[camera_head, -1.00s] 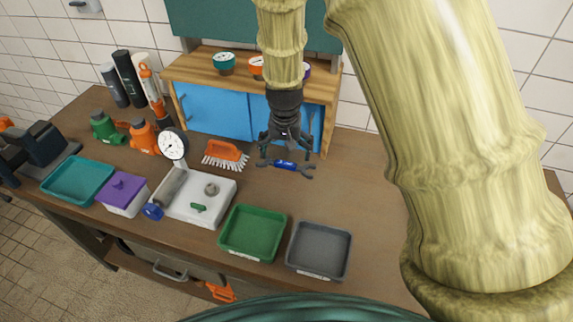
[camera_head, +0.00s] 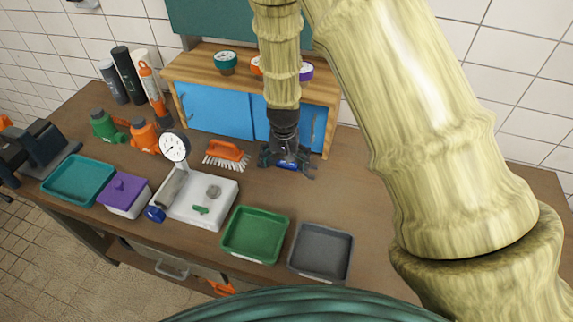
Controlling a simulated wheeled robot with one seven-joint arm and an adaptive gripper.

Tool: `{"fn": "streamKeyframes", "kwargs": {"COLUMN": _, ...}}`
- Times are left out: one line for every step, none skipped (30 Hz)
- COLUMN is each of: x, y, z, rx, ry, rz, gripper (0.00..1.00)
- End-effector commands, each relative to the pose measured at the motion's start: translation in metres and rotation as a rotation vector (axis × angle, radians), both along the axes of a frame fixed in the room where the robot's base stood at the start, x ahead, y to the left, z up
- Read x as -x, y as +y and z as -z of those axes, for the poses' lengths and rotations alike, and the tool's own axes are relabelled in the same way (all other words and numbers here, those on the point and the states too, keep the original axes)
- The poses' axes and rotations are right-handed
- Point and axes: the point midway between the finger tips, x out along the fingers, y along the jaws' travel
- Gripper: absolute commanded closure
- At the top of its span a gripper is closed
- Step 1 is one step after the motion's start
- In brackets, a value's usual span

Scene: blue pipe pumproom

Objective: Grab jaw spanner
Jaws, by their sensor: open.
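The jaw spanner (camera_head: 288,166) is a small tool with a blue handle and dark ends. It lies on the brown bench top in front of the blue-doored cabinet. My gripper (camera_head: 286,163) is black and points down right over the spanner, with its open fingers spread around the blue handle. The fingers and palm cover much of the spanner. I cannot tell whether the fingers touch it.
An orange brush (camera_head: 227,154) lies close to the left. A green tray (camera_head: 255,234) and a grey tray (camera_head: 321,250) stand at the front. The blue cabinet (camera_head: 219,116) stands behind. A white tray (camera_head: 190,205) with parts and a round gauge (camera_head: 175,147) are further left.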

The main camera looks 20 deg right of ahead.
Motion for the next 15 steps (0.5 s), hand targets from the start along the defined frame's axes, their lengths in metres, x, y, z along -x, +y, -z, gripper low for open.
{"fn": "streamKeyframes", "kwargs": {"x": -0.0001, "y": -0.0003, "z": -0.0001, "rx": 0.0, "ry": 0.0, "rz": 0.0, "gripper": 0.0}}
{"fn": "streamKeyframes", "kwargs": {"x": -0.0004, "y": -0.0005, "z": 0.0, "rx": 0.0, "ry": 0.001, "rz": 0.001, "gripper": 0.0}}
{"fn": "streamKeyframes", "kwargs": {"x": -0.0004, "y": -0.0007, "z": 0.0001, "rx": 0.0, "ry": 0.001, "rz": 0.001, "gripper": 0.02}}
{"fn": "streamKeyframes", "kwargs": {"x": -0.0003, "y": -0.0007, "z": 0.0002, "rx": 0.0, "ry": 0.001, "rz": 0.001, "gripper": 0.07}}
{"fn": "streamKeyframes", "kwargs": {"x": -0.0003, "y": -0.0007, "z": 0.0002, "rx": 0.0, "ry": 0.001, "rz": 0.001, "gripper": 0.13}}
{"fn": "streamKeyframes", "kwargs": {"x": -0.0003, "y": -0.0006, "z": 0.0002, "rx": 0.0, "ry": 0.001, "rz": 0.001, "gripper": 0.2}}
{"fn": "streamKeyframes", "kwargs": {"x": -0.0003, "y": -0.0004, "z": 0.0003, "rx": 0.0, "ry": 0.001, "rz": 0.0, "gripper": 0.26}}
{"fn": "streamKeyframes", "kwargs": {"x": -0.0003, "y": -0.0004, "z": 0.0003, "rx": 0.0, "ry": 0.001, "rz": 0.0, "gripper": 0.31}}
{"fn": "streamKeyframes", "kwargs": {"x": -0.0004, "y": -0.0001, "z": 0.0003, "rx": 0.0, "ry": 0.001, "rz": 0.0, "gripper": 0.38}}
{"fn": "streamKeyframes", "kwargs": {"x": -0.0003, "y": 0.0001, "z": 0.0005, "rx": 0.0, "ry": 0.001, "rz": 0.0, "gripper": 0.44}}
{"fn": "streamKeyframes", "kwargs": {"x": -0.0003, "y": 0.0004, "z": 0.0007, "rx": 0.0, "ry": 0.001, "rz": -0.001, "gripper": 0.49}}
{"fn": "streamKeyframes", "kwargs": {"x": -0.0001, "y": 0.0008, "z": 0.001, "rx": -0.001, "ry": 0.002, "rz": -0.001, "gripper": 0.56}}
{"fn": "streamKeyframes", "kwargs": {"x": 0.0001, "y": 0.0011, "z": 0.0013, "rx": -0.001, "ry": 0.002, "rz": -0.001, "gripper": 0.61}}
{"fn": "streamKeyframes", "kwargs": {"x": 0.0004, "y": 0.0012, "z": 0.0016, "rx": -0.001, "ry": 0.003, "rz": -0.001, "gripper": 0.62}}
{"fn": "streamKeyframes", "kwargs": {"x": 0.0009, "y": 0.0012, "z": 0.0021, "rx": -0.001, "ry": 0.004, "rz": -0.001, "gripper": 0.64}}
